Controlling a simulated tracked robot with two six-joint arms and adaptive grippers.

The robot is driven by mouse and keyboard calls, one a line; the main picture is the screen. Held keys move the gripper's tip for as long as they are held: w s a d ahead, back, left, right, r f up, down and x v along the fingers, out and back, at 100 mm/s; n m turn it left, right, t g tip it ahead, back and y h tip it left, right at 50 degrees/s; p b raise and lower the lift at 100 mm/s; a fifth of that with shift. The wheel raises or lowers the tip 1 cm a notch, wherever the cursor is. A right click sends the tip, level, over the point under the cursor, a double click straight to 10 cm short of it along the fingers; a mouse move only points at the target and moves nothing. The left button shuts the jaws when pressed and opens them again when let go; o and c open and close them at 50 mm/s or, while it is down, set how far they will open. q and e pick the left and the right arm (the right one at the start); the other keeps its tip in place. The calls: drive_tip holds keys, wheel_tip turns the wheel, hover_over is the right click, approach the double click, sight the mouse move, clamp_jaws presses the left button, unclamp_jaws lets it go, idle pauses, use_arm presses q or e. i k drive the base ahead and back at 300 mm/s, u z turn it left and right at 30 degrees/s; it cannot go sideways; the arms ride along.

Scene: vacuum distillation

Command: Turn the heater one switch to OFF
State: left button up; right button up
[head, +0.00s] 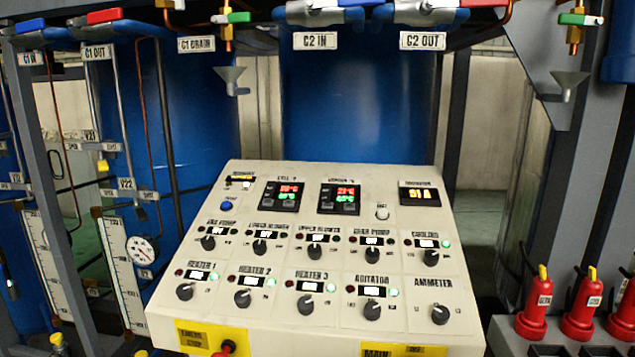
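The heater 1 switch (185,291) is a dark round knob with a pale pointer line. It sits at the left end of the lower row on the cream, sloped control panel (330,335). Above it is a HEATER 1 label (201,265) and a small white-lit window (200,277) whose text is too small to read. A green lamp (215,276) to the right of the window looks lit, and a red lamp (179,273) to its left looks dim. Neither of my grippers is in view, and nothing covers the knob.
Similar knobs for heater 2 (242,298) and heater 3 (306,304) stand to the right. A red emergency knob (227,347) is at the panel's lower edge. Blue tanks (355,110) and pipes stand behind. Red extinguisher-shaped objects (580,305) stand at the right.

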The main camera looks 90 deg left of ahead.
sight(185, 292)
drive_tip(key=u, duration=0.2)
drive_tip(key=i, duration=0.25)
drive_tip(key=u, duration=2.3)
drive_tip(key=k, duration=0.6)
drive_tip(key=u, duration=0.25)
drive_tip(key=i, duration=0.55)
drive_tip(key=z, duration=0.25)
drive_tip(key=k, duration=0.55)
drive_tip(key=u, duration=0.15)
drive_tip(key=i, duration=0.35)
drive_tip(key=u, duration=0.05)
